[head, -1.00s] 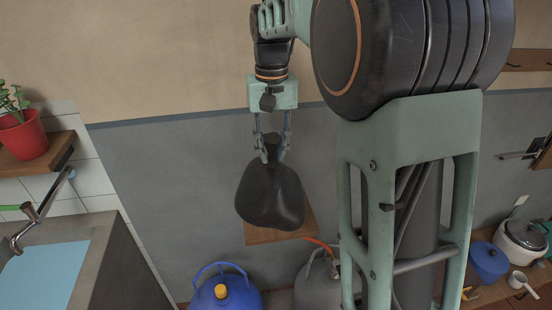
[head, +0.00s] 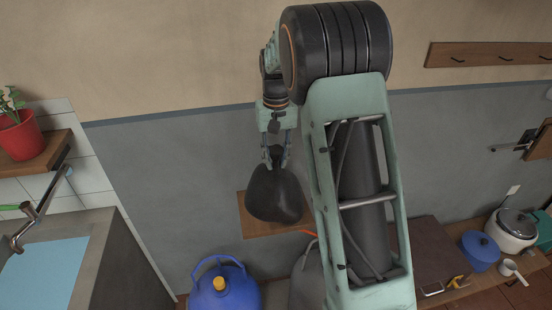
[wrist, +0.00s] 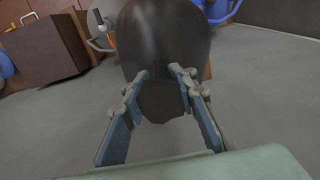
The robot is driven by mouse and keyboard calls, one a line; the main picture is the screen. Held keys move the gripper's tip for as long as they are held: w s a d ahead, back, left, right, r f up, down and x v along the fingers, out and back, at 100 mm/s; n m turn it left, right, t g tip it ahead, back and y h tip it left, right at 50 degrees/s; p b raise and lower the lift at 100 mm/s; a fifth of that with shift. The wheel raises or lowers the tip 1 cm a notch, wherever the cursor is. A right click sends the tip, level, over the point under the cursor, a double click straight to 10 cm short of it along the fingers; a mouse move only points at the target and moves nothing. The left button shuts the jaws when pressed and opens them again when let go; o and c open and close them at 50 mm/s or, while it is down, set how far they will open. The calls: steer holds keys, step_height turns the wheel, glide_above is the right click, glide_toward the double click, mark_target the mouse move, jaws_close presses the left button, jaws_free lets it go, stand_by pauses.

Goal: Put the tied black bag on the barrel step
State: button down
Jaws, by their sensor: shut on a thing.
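The black bag (head: 274,195) hangs from my gripper (head: 276,161) by its tied neck, with its rounded body below. In the wrist view, my gripper (wrist: 160,76) is shut on the neck and the bag (wrist: 165,40) fills the upper middle. A flat brown wooden surface (head: 253,227), perhaps the barrel step, shows behind and below the bag in the head view. The bag covers much of it. I cannot tell whether the bag touches it.
A blue jug (head: 228,291) with a yellow cap stands below the wooden surface, left of a partly hidden grey container (head: 304,285). A sink counter (head: 100,262) is at left. A blue pot (head: 480,250) and a white cooker (head: 512,232) are at right.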

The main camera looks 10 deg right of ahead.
steer(key=shift+f, duration=0.1)
steer(key=c, duration=1.5)
jaws_free()
steer(key=shift+f, duration=0.1)
steer(key=shift+c, duration=0.2)
